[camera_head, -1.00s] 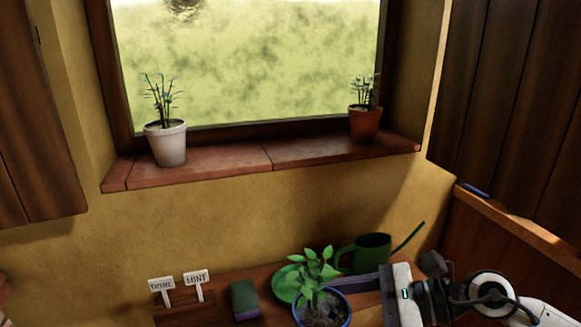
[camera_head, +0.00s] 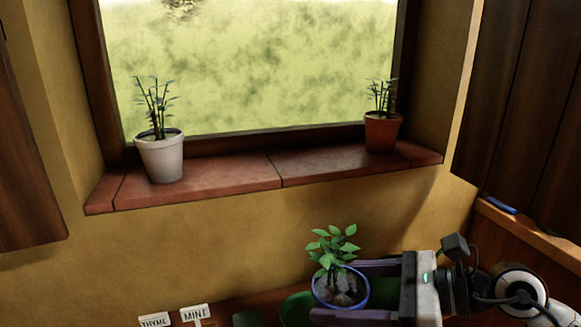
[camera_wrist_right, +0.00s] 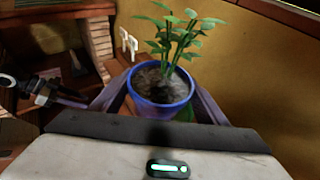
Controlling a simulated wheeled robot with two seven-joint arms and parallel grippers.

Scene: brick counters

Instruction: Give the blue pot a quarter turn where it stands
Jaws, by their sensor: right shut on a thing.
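The blue pot (camera_head: 363,298) holds a leafy green plant (camera_head: 333,245) and dark soil, and stands upright at the lower middle of the head view. My right gripper (camera_head: 345,290) comes in from the right, with its purple-grey fingers on opposite sides of the pot, shut on it. In the right wrist view the pot (camera_wrist_right: 160,104) sits between the fingers. It appears held above the counter; its underside is hidden. My left arm seems to show at the left of the wrist view, but its jaw state is unclear.
A green saucer (camera_head: 296,309) lies left of the pot. THYME (camera_head: 154,320) and MINT (camera_head: 194,314) signs and a dark green block (camera_head: 246,318) stand further left. A white pot (camera_head: 160,160) and a terracotta pot (camera_head: 382,133) stand on the brick sill (camera_head: 240,178).

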